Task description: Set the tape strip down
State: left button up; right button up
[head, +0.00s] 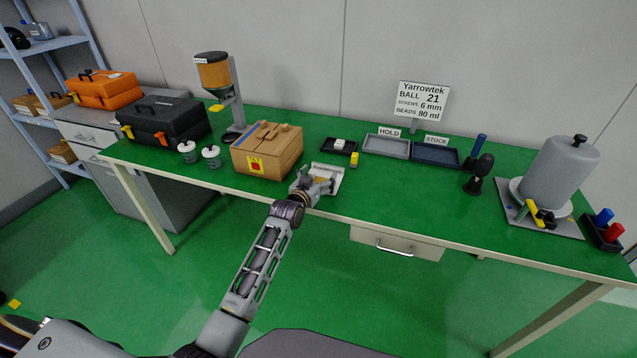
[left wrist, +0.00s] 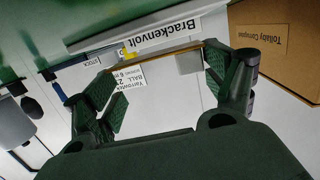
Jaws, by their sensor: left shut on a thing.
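My left gripper (head: 318,184) is over the front edge of the green bench, just right of the cardboard box (head: 268,152). In the left wrist view the gripper (left wrist: 160,88) is shut on a thin tan strip, the tape strip (left wrist: 165,52), which spans between its two fingers. In the head view the strip is too small to make out clearly at the gripper. Beyond it in the wrist view is a white plate lettered "Brackenvolt" (left wrist: 165,36). I cannot tell whether the strip touches anything there. My right gripper is not in view.
A small black tray (head: 338,147), a grey HOLD tray (head: 386,147) and a dark STOCK tray (head: 436,154) stand behind the gripper. Two lidded jars (head: 211,156) stand left of the box. The bench front to the right (head: 420,200) is clear.

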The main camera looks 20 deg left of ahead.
pick_arm(q)
jog(key=shift+f, duration=1.05)
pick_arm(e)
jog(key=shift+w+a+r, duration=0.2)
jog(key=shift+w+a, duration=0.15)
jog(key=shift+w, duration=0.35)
pick_arm(q)
jog(key=shift+f, duration=0.1)
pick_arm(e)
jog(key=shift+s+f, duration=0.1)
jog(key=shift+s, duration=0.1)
pick_arm(q)
jog(key=o, duration=0.6)
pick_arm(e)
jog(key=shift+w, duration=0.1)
